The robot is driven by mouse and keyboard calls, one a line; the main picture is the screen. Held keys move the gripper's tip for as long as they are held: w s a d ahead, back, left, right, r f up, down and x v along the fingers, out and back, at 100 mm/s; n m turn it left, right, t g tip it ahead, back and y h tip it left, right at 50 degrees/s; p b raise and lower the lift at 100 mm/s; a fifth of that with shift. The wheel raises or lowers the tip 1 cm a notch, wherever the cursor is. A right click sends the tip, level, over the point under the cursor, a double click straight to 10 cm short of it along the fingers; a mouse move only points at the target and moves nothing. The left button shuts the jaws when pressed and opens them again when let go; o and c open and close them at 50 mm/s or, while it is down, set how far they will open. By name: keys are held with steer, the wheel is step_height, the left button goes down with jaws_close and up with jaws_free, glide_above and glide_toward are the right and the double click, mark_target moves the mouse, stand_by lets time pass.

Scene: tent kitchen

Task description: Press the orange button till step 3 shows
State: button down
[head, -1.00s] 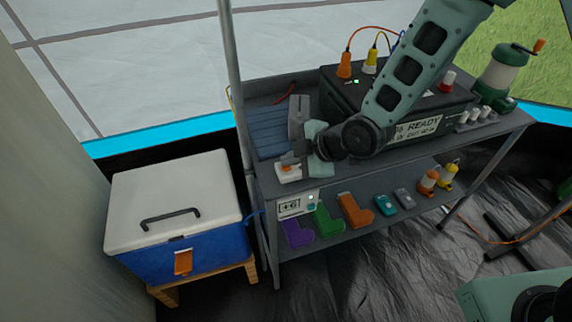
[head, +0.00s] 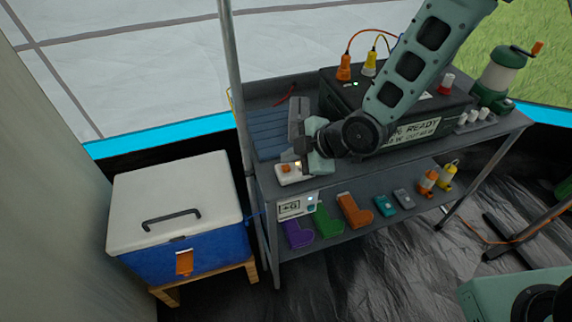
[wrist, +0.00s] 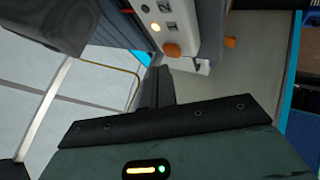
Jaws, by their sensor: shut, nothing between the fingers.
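The orange button (head: 286,168) sits on a small white box (head: 293,178) at the front left of the shelf's upper deck. In the wrist view, the orange button (wrist: 171,50) shows beyond my fingers, near a lit lamp (wrist: 155,27) and an unlit one on the white box (wrist: 185,30). Small dark marks beside the lamps are too small to read surely. My gripper (head: 305,160) is shut and empty, just right of the button in the head view. In the wrist view, my fingertips (wrist: 158,75) point towards the button and look apart from it.
A black power unit (head: 345,90) with a READY sign stands behind my arm. A metal post (head: 232,80) and a cooler (head: 175,205) stand left.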

mark_target(291, 171)
step_height(291, 171, up, 5)
steer(key=p, duration=0.3)
steer(key=shift+p, duration=0.35)
steer(key=shift+w, duration=0.1)
stand_by(2.3)
